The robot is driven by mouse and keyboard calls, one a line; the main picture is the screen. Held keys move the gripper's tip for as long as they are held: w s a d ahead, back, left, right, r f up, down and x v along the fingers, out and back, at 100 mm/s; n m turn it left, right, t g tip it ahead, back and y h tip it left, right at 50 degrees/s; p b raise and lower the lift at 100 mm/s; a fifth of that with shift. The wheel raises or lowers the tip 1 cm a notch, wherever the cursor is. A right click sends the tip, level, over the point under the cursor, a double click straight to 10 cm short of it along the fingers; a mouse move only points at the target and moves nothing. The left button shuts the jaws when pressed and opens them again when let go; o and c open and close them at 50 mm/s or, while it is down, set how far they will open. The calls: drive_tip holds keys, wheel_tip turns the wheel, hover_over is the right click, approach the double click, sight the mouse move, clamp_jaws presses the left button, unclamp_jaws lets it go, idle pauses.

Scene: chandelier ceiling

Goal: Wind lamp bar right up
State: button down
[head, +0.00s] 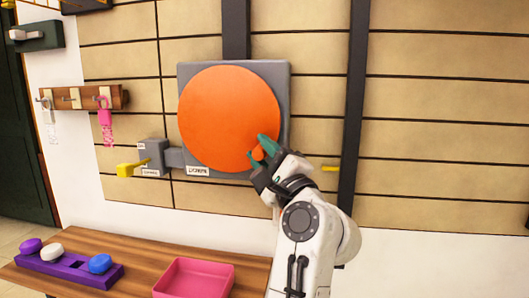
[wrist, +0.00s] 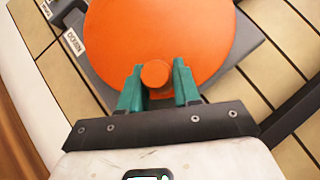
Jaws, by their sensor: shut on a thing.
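A large orange disc (head: 225,115) is mounted on a grey square plate (head: 187,75) on the wall. A small orange knob (head: 257,153) stands out near the disc's lower right edge. My gripper (head: 257,150) is shut on this knob, with its green fingers on either side. In the wrist view the round end of the knob (wrist: 155,73) shows between the two fingers. No lamp bar can be made out for certain.
A grey box with a yellow handle (head: 126,169) is left of the plate. A hook rack (head: 75,97) hangs further left. Below, a wooden table holds a pink tray (head: 194,279) and a purple holder (head: 70,268) with coloured knobs. A dark vertical post (head: 354,100) stands right.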

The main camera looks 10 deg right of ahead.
drive_tip(key=shift+a+f, duration=0.25)
drive_tip(key=shift+a, duration=0.1)
drive_tip(key=c, duration=0.9)
unclamp_jaws()
drive_tip(key=shift+w+a, duration=0.1)
drive_tip(key=shift+r, duration=0.1)
drive_tip(key=v, duration=1.1)
drive_tip(key=shift+b, duration=0.35)
drive_tip(key=shift+w, duration=0.1)
